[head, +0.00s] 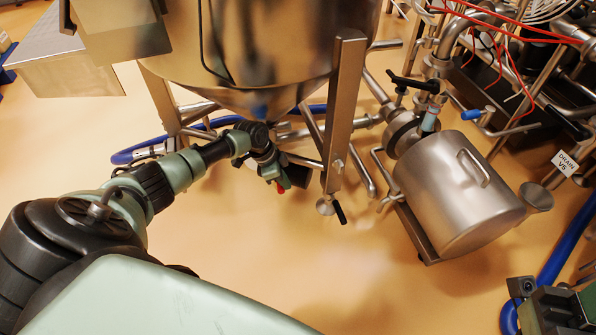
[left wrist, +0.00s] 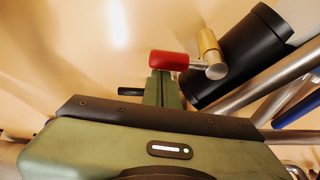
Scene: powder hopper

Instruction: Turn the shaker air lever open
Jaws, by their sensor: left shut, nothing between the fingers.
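The shaker air lever has a red handle (left wrist: 169,60) on a metal ball-shaped hub (left wrist: 215,70) with a brass fitting (left wrist: 208,42). In the head view the red handle (head: 282,187) is a small spot below the hopper, at my left gripper's tip. My left gripper (head: 273,178) is shut and empty. In the left wrist view its green fingers (left wrist: 160,88) end right at the red handle; whether they touch it I cannot tell. A dark green and black part at the head view's lower right corner may be my right gripper; its jaws are not clear.
A black cylinder (left wrist: 240,58) lies right beside the lever, with metal pipes behind. The steel hopper (head: 270,50) hangs above, its leg (head: 343,110) to the right. Open floor (head: 300,260) lies in front.

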